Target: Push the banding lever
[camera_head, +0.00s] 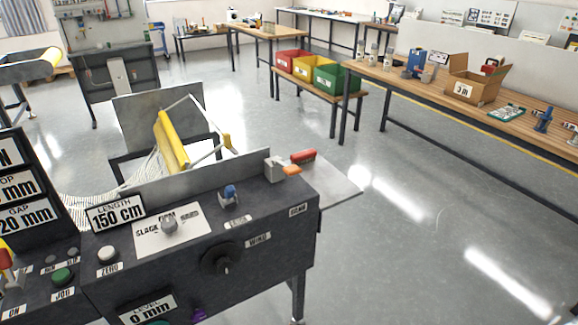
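The dark machine console (180,262) stands in the lower left of the head view. At its right end is a small grey block (274,168) with an orange tip (291,170). A red handle (303,156) shows just behind it, over a grey plate. A small label (298,210), too small to read surely, is on the console below them. Which of these parts is the banding lever I cannot tell for certain. Neither of my grippers is in view, and nothing touches the orange or red parts.
The console carries a grey knob (169,226), a blue switch (229,192), a black dial (221,258) and a green button (62,276). A yellow roller (171,142) stands behind. A long wooden bench (438,92) is at right. Open floor (400,235) lies right of the console.

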